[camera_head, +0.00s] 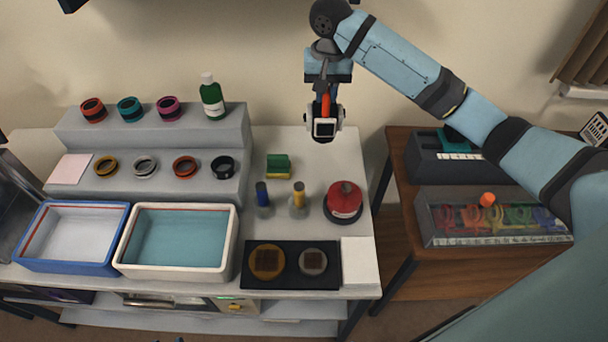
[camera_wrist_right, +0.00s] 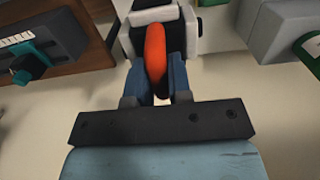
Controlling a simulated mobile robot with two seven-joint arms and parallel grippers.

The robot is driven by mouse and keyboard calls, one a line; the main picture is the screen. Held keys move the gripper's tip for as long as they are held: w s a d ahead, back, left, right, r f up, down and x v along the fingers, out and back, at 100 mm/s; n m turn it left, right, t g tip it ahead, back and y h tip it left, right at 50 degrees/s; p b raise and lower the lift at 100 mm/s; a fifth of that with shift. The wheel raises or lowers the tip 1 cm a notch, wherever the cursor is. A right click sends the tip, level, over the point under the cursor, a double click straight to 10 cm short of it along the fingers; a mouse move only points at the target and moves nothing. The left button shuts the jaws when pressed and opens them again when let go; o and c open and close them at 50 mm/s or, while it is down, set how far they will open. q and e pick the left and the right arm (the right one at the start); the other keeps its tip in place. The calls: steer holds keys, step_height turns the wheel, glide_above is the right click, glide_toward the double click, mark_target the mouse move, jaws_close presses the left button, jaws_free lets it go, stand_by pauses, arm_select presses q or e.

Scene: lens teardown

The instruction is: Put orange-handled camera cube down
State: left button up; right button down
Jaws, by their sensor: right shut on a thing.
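The camera cube (camera_head: 325,127) is a small white and black block with an orange handle (camera_head: 326,104) on top. My right gripper (camera_head: 325,92) is shut on the orange handle and holds the cube up near the back of the white table (camera_head: 290,150). In the right wrist view the orange handle (camera_wrist_right: 156,55) sits between the blue fingers (camera_wrist_right: 160,80), with the white and black cube (camera_wrist_right: 165,15) beyond it. I cannot tell the exact gap between cube and table. My left gripper is not in view.
A stepped grey rack (camera_head: 150,125) with coloured rings and a green bottle (camera_head: 212,98) stands left. Two trays, blue-rimmed (camera_head: 125,235) and white-rimmed (camera_head: 232,245), sit in front. A green-yellow sponge (camera_head: 278,166), a red round object (camera_head: 344,199) and a black mat (camera_head: 290,283) are on the right.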

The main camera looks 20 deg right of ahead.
step_height(320, 180, down, 19)
steer(key=shift+f, duration=0.15)
stand_by(0.5)
steer(key=shift+s, duration=0.15)
steer(key=c, duration=1.5)
jaws_free()
steer(key=shift+f, duration=0.2)
steer(key=o, duration=0.4)
steer(key=shift+o, duration=0.2)
steer(key=shift+r, duration=0.1)
